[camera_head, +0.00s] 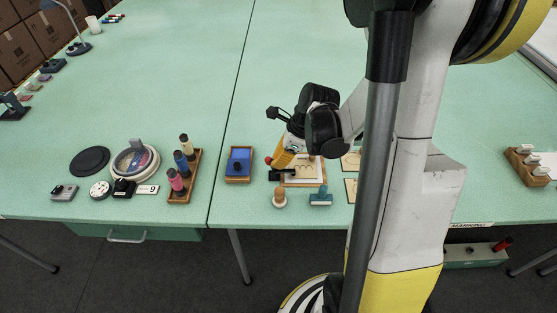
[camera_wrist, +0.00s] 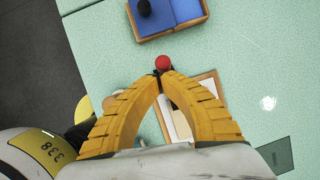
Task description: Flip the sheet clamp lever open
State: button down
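The sheet clamp (camera_head: 282,175) is a small black fixture at the left edge of a wooden-framed board with a pale sheet (camera_head: 303,170). Its red lever knob (camera_head: 268,160) shows just left of my gripper in the head view. My gripper (camera_head: 273,164) has yellow fingers reaching down from the upper right to the clamp. In the wrist view the fingertips (camera_wrist: 161,76) come together right beside the red knob (camera_wrist: 163,62). The fingers look shut. Whether the lever's stem is between them cannot be told. The fingers hide most of the clamp.
A blue pad in a wooden tray (camera_head: 238,164) stands left of the board. A round-handled stamp (camera_head: 279,197) and a teal stamp (camera_head: 321,197) stand in front, near the table edge. Thread spools in a wooden rack (camera_head: 185,175) stand farther left.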

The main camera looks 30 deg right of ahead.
jog(key=shift+w+a+r+g+h, duration=0.1)
jog(key=shift+w+a+g+h, duration=0.2)
jog(key=shift+h, duration=0.3)
jog(key=shift+w+a+g+h+p, duration=0.35)
jog(key=shift+a+g+h, duration=0.3)
jog(key=shift+h, duration=0.15)
jog(key=g+h, duration=0.1)
jog(key=w+a+h, duration=0.1)
jog(key=shift+a+f+g+h+b, duration=0.15)
jog(key=shift+f+g+h+b, duration=0.15)
jog(key=shift+f+g+b, duration=0.1)
jog(key=shift+w+a+f+b, duration=0.35)
jog(key=shift+a+f+b, duration=0.1)
jog(key=shift+a, duration=0.2)
jog(key=shift+w+a, duration=0.1)
